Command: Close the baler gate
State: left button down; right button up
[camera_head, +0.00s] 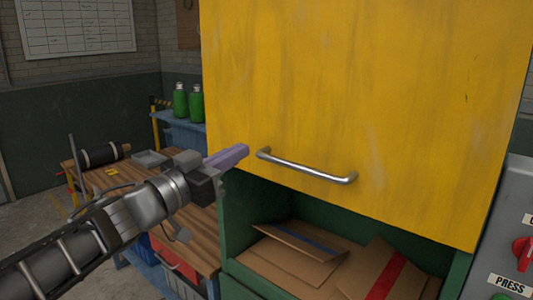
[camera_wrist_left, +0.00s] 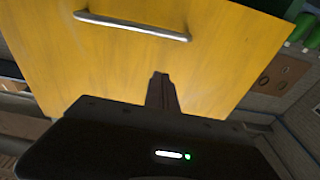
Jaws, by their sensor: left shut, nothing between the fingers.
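The yellow baler gate (camera_head: 350,85) fills the upper right of the head view, with a silver bar handle (camera_head: 305,167) near its lower edge. The gate is raised above an open green chamber holding flattened cardboard (camera_head: 300,258). My left gripper (camera_head: 238,154) is shut and empty, just left of the handle's left end and near the gate's lower left corner; I cannot tell whether it touches the gate. In the left wrist view the gate (camera_wrist_left: 120,65), its handle (camera_wrist_left: 132,26) and the shut fingers (camera_wrist_left: 161,88) also show. My right gripper is not in view.
A grey control panel (camera_head: 508,225) with a red knob and a PRESS label stands at the right. A wooden workbench (camera_head: 120,180) lies left, under my left arm. Green bottles (camera_head: 188,101) stand on a blue shelf behind.

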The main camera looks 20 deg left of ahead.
pick_arm(q)
jog(key=shift+s, duration=0.1)
jog(key=p, duration=0.1)
send_near(285, 127)
jog(key=x, duration=0.4)
jog(key=shift+w+d, duration=0.1)
jog(key=shift+w, duration=0.25)
jog(key=shift+s+f+b, duration=0.2)
jog(key=shift+s+f, duration=0.05)
jog(key=shift+f, duration=0.65)
jog(key=shift+s+f+b, duration=0.15)
jog(key=shift+s+f, duration=0.1)
jog(key=shift+f, duration=0.65)
